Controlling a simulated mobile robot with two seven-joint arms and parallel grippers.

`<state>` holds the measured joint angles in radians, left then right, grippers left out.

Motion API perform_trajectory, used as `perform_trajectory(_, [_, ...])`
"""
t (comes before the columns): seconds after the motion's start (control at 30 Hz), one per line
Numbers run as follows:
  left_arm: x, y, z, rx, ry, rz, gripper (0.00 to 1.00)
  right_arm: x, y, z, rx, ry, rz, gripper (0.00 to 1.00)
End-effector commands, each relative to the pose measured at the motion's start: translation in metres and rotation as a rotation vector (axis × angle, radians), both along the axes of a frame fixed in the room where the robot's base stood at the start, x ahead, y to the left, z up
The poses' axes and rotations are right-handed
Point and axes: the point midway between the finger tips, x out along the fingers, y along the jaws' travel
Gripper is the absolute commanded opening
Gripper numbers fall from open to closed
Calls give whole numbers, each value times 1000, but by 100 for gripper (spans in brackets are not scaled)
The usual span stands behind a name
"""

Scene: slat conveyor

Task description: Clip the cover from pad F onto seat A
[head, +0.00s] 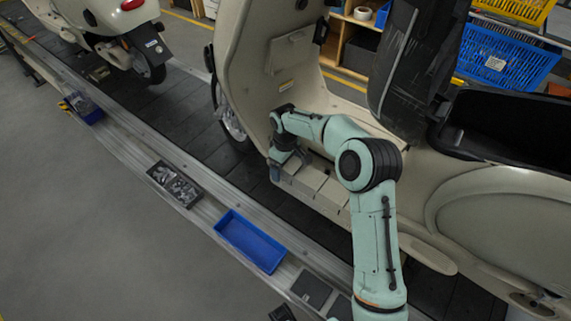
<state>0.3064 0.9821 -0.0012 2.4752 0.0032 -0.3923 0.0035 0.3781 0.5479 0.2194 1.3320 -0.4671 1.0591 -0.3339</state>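My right gripper (277,168) is at the front left end of the cream scooter's footboard (325,188), close beside the leg shield (290,62). Its fingers are small and dark here, and I cannot tell whether they hold a cover. Dark square pads (311,289) lie on the rail at the bottom; their letters cannot be read, so I cannot tell which is F. The part of the pad row behind my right arm is hidden. Seat A cannot be picked out; the gripper and wrist cover that end of the footboard. My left gripper is not clearly seen.
A blue tray (250,240) and a dark tray of small metal parts (175,184) sit along the rail. A second scooter (110,25) stands farther back on the slat conveyor (185,110). The raised dark seat (415,70) stands behind my arm. Grey floor at left is clear.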

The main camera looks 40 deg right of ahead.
Motion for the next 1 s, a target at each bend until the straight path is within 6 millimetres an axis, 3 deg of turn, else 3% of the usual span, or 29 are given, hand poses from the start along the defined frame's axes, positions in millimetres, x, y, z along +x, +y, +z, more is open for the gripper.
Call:
perform_trajectory(0.47, [-2,0,0,0,6,-1,0,2,-10,8,-20,-15,-6,100])
perform_trajectory(1.0, [-1,0,13,-2,10,-2,0,0,-2,116,-9,-9,-2,100])
